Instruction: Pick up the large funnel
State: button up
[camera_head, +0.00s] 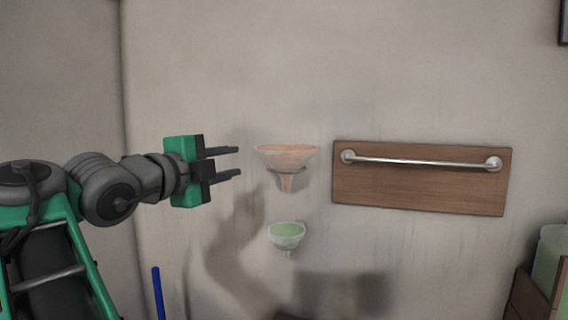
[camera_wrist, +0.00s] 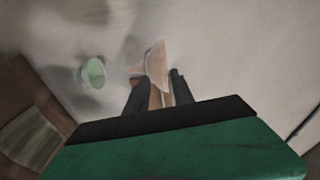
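The large funnel (camera_head: 287,158) is orange and translucent, with its wide mouth up and its spout down, at the wall in the head view. A smaller green funnel (camera_head: 286,235) is at the wall below it. My gripper (camera_head: 240,161) is left of the large funnel, pointing right at it, with its two fingers apart and nothing between them in the head view. In the wrist view the large funnel (camera_wrist: 156,60) appears beyond and partly behind the fingers of my gripper (camera_wrist: 162,84). The green funnel (camera_wrist: 93,72) is to the left there.
A wooden board (camera_head: 420,196) with a metal bar (camera_head: 420,162) is on the wall to the right of the funnels. A blue pole (camera_head: 158,293) stands at the lower left. A greenish container (camera_head: 552,258) is at the lower right. The wall above the funnels is clear.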

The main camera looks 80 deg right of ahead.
aim_at(268, 153)
jog(key=s+d+m, duration=0.1)
jog(key=s+d, duration=0.1)
jog(key=s+d+g+p, duration=0.1)
jog(key=s+d, duration=0.1)
jog(key=s+d+r+m+g+p, duration=0.1)
jog(key=s+d, duration=0.1)
jog(key=d, duration=0.1)
jog(key=shift+m, duration=0.3)
jog(key=shift+w+f, duration=0.1)
grip_shut()
dwell(1.0)
